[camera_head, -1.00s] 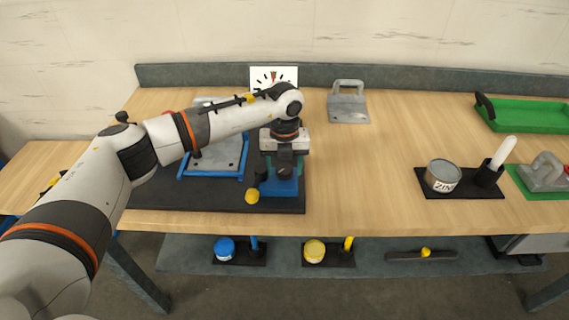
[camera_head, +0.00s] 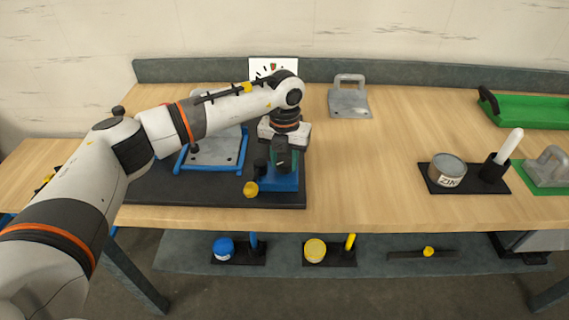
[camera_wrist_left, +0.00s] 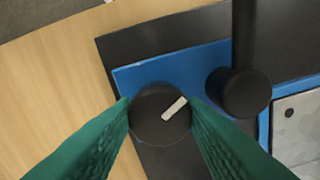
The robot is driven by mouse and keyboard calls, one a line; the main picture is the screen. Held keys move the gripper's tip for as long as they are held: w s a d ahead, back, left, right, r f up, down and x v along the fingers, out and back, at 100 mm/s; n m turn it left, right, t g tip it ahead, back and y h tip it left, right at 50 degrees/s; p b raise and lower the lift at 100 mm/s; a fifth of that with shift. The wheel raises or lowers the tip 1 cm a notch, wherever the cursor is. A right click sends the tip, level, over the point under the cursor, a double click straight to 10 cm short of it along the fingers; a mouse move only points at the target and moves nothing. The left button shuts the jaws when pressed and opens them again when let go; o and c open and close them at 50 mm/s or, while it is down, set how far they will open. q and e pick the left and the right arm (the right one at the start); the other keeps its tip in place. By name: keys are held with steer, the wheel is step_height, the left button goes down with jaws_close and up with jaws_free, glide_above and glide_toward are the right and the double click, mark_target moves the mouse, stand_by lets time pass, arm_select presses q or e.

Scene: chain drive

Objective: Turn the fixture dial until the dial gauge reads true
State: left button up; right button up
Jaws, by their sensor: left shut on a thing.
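The fixture dial (camera_wrist_left: 152,128) is a round black knob with a white pointer line, on a blue fixture plate (camera_wrist_left: 185,68). In the left wrist view, my left gripper (camera_wrist_left: 160,104) has its green fingers shut on opposite sides of the dial. The white line slants up to the right. In the head view, my left gripper (camera_head: 285,163) points down over the blue fixture (camera_head: 280,185) and hides the dial. The white dial gauge (camera_head: 285,65) stands behind my arm; its lower part is hidden, and a red mark shows near its top. My right gripper is out of view.
A yellow-ended lever (camera_head: 251,189) sits left of the blue fixture, on a black mat (camera_head: 200,195). A blue-framed grey plate (camera_head: 220,152) lies left. A grey handled block (camera_head: 349,102), a tin (camera_head: 447,172) and a green tray (camera_head: 535,112) stand right. The middle table is clear.

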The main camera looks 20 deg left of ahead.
mark_target(284, 162)
arm_select(q)
steer(key=o, duration=1)
steer(key=shift+c, duration=0.2)
step_height(284, 162, up, 12)
steer(key=b, duration=0.2)
